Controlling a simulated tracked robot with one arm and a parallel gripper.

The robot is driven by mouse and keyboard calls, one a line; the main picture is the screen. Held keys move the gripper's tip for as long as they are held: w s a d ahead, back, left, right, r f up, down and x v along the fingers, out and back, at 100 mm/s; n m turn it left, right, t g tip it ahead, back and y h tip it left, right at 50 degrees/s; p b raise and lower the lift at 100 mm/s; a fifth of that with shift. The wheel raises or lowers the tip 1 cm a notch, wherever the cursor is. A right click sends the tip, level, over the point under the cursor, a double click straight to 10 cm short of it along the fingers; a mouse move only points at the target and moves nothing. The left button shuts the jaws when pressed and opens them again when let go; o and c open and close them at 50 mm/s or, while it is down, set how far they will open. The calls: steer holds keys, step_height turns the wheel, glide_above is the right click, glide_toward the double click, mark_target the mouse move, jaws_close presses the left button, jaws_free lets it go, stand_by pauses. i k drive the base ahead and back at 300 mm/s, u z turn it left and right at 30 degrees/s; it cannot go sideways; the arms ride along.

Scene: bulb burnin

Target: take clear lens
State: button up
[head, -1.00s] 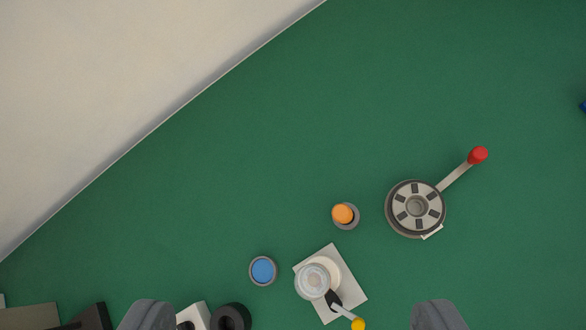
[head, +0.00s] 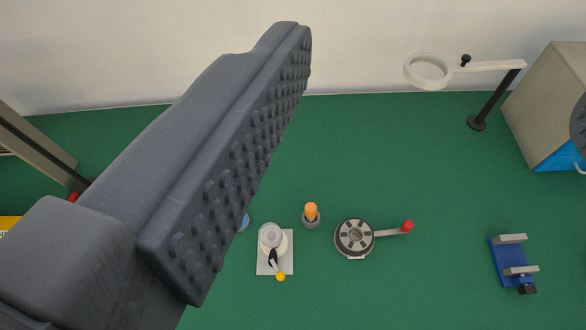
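The clear lens (head: 271,234) looks like a round, glassy disc on a small pale plate (head: 264,267). A dark clamp with a yellow knob (head: 280,276) lies against its lower edge; I cannot tell whether it presses on the lens. My gripper (head: 437,85) is open and empty. One large finger with a studded pad fills the left of the view, and a sliver of the other shows at the right edge. The lens lies on the table in the gap between them, well beyond the fingers. The left finger hides part of the table beside the plate.
An orange-topped piece (head: 311,213) and a round slotted turret with a red-knobbed crank (head: 354,238) stand right of the plate. A blue piece (head: 244,222) is partly hidden by my finger. A blue vise (head: 512,263), magnifier lamp (head: 428,71) and grey box (head: 548,105) are farther right.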

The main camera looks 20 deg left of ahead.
mark_target(270, 234)
steer(key=z, duration=0.5)
steer(key=k, duration=1.75)
steer(key=u, duration=0.55)
steer(key=i, duration=1)
